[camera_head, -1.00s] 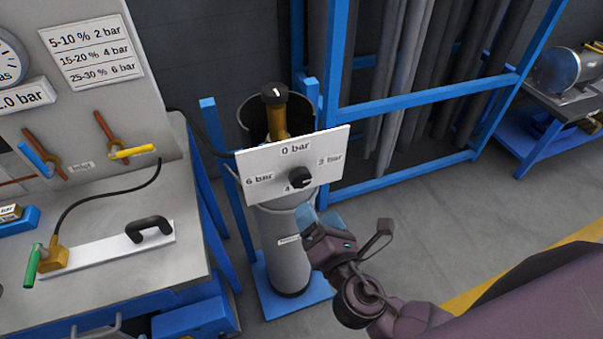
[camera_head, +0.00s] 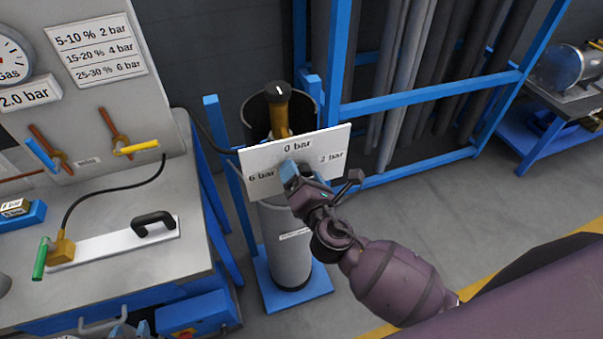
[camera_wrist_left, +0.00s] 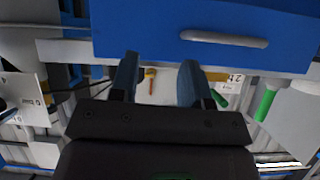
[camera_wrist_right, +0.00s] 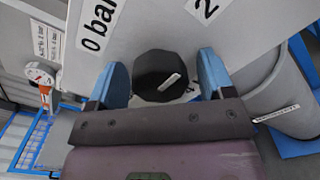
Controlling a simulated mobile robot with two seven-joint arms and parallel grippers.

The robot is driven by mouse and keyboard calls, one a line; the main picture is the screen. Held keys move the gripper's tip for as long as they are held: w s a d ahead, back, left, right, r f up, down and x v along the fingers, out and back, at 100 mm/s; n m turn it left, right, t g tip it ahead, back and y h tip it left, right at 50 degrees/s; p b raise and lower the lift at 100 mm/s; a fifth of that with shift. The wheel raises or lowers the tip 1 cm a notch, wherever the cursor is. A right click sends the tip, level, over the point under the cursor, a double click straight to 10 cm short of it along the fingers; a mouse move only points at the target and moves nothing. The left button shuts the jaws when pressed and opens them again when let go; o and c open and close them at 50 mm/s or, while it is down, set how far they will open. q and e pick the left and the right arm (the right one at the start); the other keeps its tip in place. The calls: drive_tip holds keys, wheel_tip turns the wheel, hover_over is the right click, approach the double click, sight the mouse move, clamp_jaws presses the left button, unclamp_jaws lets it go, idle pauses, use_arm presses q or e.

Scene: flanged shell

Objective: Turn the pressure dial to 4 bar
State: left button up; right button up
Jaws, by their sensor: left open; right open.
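The pressure dial is a black round knob (camera_wrist_right: 155,72) with a white mark, on a white panel (camera_head: 258,160) labelled 0, 2 and 6 bar in the head view; the bottom label is hidden. I cannot tell which label the mark points at. My right gripper (camera_head: 296,172) is at the panel, covering most of the knob in the head view. In the right wrist view its open blue fingers (camera_wrist_right: 165,80) stand on either side of the knob, with a gap visible at the right finger. My left gripper (camera_wrist_left: 160,80) is open and empty above the bench area.
A grey cylinder (camera_head: 285,240) in a blue stand is below the panel. The bench (camera_head: 110,275) at left holds a white plate with a black handle (camera_head: 153,222). A gauge panel with a pressure chart (camera_head: 96,50) stands behind it.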

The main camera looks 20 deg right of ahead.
drive_tip(key=shift+c, duration=0.2)
drive_tip(key=c, duration=0.9)
